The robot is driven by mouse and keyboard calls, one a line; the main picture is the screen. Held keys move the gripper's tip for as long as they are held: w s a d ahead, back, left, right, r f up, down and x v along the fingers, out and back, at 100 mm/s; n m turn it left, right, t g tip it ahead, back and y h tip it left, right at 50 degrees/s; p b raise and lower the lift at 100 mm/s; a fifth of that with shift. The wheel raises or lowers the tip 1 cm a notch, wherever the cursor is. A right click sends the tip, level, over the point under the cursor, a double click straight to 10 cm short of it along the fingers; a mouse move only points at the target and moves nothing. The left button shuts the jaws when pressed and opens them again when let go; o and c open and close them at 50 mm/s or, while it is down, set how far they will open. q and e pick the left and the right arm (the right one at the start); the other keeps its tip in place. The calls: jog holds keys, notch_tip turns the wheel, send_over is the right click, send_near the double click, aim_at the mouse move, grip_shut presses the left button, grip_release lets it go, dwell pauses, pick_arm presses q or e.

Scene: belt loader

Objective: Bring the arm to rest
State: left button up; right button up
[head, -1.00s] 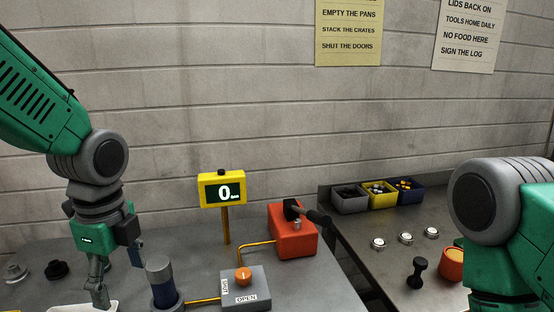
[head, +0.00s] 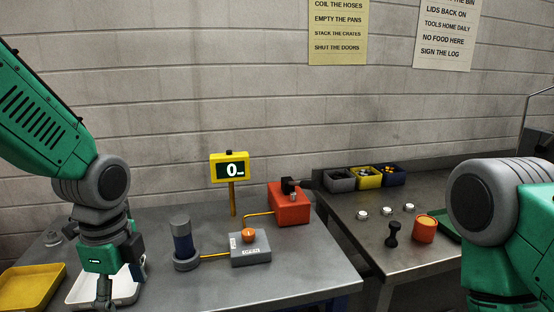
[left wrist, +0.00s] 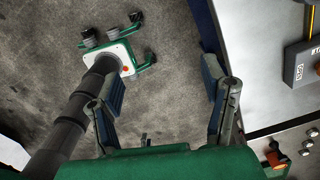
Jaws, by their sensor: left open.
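My left arm comes in from the left in the head view, and its gripper (head: 118,287) points down, seen in front of a white tray (head: 128,292). The bench edge lies to the right of the fingers there. My right arm (head: 500,215) shows at the right of the head view. Its gripper is out of view.
A yellow tray (head: 30,288) lies at the front left. A grey box (head: 250,255) with an orange knob, a blue-grey cylinder (head: 183,243), a yellow display (head: 229,166) reading 0 and a red box (head: 290,208) stand on the bench. Small bins (head: 367,177) stand on the right bench.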

pick_arm(q)
jog(key=s+f+n+b, duration=0.3)
jog(key=s+f+n, duration=0.1)
jog(key=f, duration=0.8)
jog(key=s+f+n+b, duration=0.3)
jog(key=f+n, duration=0.1)
jog(key=f, duration=0.8)
jog(key=s+a+f+n+b, duration=0.3)
jog(key=s+f+n, duration=0.7)
jog(key=s+f, duration=0.4)
notch_tip(320, 180, down, 2)
jog(key=shift+s+t+b, duration=0.3)
jog(key=shift+s+b, duration=0.1)
jog(key=shift+b, duration=0.45)
jog(key=shift+w, duration=0.1)
